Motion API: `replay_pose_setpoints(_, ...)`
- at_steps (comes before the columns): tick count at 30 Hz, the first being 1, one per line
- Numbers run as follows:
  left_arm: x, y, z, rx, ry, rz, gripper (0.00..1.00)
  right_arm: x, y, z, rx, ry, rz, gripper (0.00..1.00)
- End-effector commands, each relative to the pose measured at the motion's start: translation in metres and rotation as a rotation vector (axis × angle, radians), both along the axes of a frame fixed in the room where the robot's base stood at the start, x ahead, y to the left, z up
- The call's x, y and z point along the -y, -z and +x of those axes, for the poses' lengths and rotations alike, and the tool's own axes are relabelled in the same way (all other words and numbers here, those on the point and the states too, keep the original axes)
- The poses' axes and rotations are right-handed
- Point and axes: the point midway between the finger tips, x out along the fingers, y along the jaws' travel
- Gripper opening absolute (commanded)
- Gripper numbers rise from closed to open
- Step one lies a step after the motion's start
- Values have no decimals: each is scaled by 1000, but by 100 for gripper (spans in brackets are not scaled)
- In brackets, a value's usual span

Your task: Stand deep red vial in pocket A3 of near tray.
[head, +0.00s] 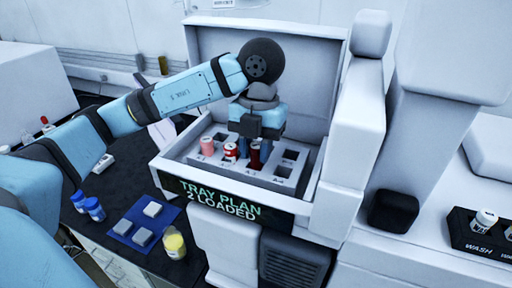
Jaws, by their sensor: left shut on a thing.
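The deep red vial (254,157) is upright beneath my left gripper (256,140), which is shut on it. The vial is at the third pocket from the left in the front row of the near tray (262,178); I cannot tell whether its base is inside the pocket or just above it. The fingers hide its upper part. A pink vial (207,146) stands in the first front pocket and a red vial with a white label (230,152) in the second, close beside the deep red one. My right gripper is out of view.
The tray sits in an open white housing with a raised lid (300,60) behind and a sign (222,203) in front. The rightmost front pocket (284,170) is empty. A yellow vial (174,243), blue-capped vials (94,209) and a blue mat (125,239) are at lower left.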

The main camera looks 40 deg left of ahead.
Motion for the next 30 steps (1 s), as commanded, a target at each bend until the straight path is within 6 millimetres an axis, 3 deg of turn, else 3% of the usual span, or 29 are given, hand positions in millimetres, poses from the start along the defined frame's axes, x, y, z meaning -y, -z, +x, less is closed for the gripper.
replay_pose_setpoints(22, 0, 13, 0, 0, 0, 0, 5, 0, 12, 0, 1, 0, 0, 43)
replay_pose_setpoints(23, 0, 13, 0, 0, 0, 0, 30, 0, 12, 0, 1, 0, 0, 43)
replay_pose_setpoints(26, 0, 13, 0, 0, 0, 0, 53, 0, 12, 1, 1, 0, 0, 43)
replay_pose_setpoints(27, 0, 13, 0, 0, 0, 0, 58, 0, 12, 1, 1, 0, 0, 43)
replay_pose_setpoints(30, 0, 13, 0, 0, 0, 0, 58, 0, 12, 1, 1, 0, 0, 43)
